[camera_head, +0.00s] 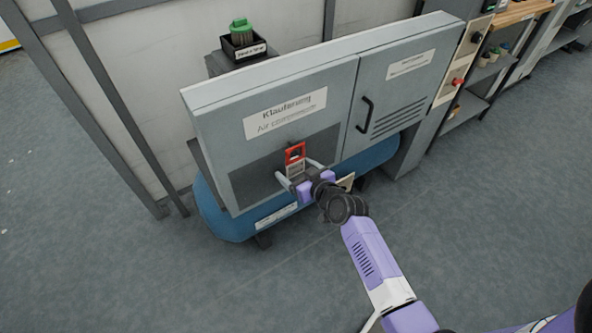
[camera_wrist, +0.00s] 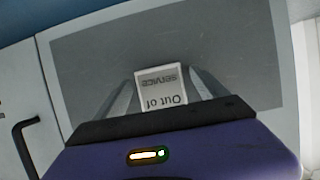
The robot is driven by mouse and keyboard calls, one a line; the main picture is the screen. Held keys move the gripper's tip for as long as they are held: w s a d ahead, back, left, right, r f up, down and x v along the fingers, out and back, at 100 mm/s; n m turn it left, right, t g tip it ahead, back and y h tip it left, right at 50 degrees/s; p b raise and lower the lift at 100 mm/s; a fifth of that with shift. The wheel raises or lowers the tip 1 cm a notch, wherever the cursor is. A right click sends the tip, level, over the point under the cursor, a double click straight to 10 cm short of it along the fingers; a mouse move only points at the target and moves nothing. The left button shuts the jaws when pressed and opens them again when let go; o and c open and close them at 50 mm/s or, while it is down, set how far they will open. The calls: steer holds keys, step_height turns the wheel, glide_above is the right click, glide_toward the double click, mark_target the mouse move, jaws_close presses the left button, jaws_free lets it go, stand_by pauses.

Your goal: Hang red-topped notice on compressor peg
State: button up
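The red-topped notice (camera_head: 295,154) stands upright in front of the dark lower panel of the compressor cabinet. Its white lower part, reading "Out of service", shows upside down in the wrist view (camera_wrist: 162,84); its red top is hidden there by my gripper's body. My gripper (camera_head: 296,171) is low at the cabinet front, its two grey fingers spread, one on each side of the notice. The fingers look apart from the notice's edges in the camera_head view. The compressor peg cannot be made out, so I cannot tell whether the notice hangs on it.
The grey compressor cabinet (camera_head: 335,100) has a door handle (camera_head: 365,115) right of the notice. A blue tank (camera_head: 225,217) lies beneath. A green-topped item (camera_head: 241,32) stands behind the cabinet. Shelves (camera_head: 464,112) stand at right. The floor (camera_head: 480,220) in front is clear.

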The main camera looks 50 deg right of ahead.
steer(key=v, duration=0.7)
steer(key=shift+s, duration=0.4)
steer(key=shift+r, duration=0.2)
